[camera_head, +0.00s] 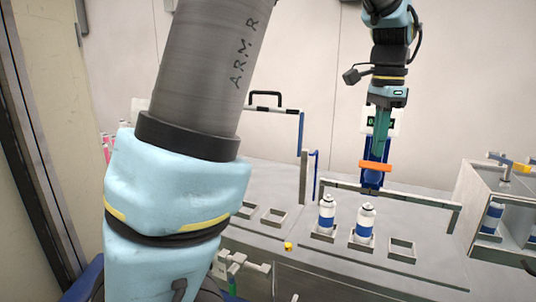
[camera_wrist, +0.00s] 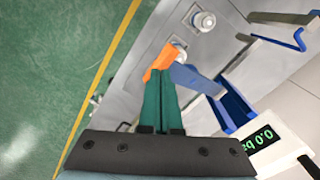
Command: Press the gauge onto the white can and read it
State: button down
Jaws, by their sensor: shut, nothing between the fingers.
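My gripper (camera_head: 380,150) has teal fingers and is shut with nothing between them. In the wrist view its fingertips (camera_wrist: 162,75) are beside an orange bar (camera_wrist: 161,62) and a blue arm (camera_wrist: 192,77); I cannot tell whether they touch. The gauge display (camera_wrist: 262,141) reads 0.0, its unit partly cut off; the head view shows it partly hidden behind the fingers. Two white cans with blue bands, a left can (camera_head: 326,215) and a right can (camera_head: 364,222), stand upright in square holders in front of the gripper. One can top (camera_wrist: 203,21) is clear in the wrist view.
An empty square holder (camera_head: 402,250) is right of the cans, with others at left. A metal rack (camera_head: 512,215) with blue-banded cans stands at far right. A thin rail (camera_head: 410,198) runs behind the cans. A small yellow piece (camera_head: 288,246) lies near the front edge.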

jog(key=shift+f, duration=0.1)
jog(key=shift+f+b, duration=0.55)
jog(key=shift+f, duration=0.35)
notch_tip(320, 180, down, 9)
jog(key=s+b, duration=0.1)
jog(key=b, duration=0.5)
jog(key=shift+s+a+r, duration=0.15)
jog(key=shift+s+a, duration=0.25)
jog(key=shift+a, duration=0.05)
dwell(0.5)
dwell(0.5)
jog(key=r+p, duration=0.4)
jog(key=r, duration=0.1)
jog(key=w+r+p, duration=0.1)
jog(key=r+p, duration=0.3)
jog(key=p, duration=0.1)
jog(key=w+d+r+p, duration=0.1)
jog(key=r+p, duration=0.3)
jog(key=r, duration=0.1)
jog(key=shift+r, duration=0.3)
jog(key=shift+f, duration=0.15)
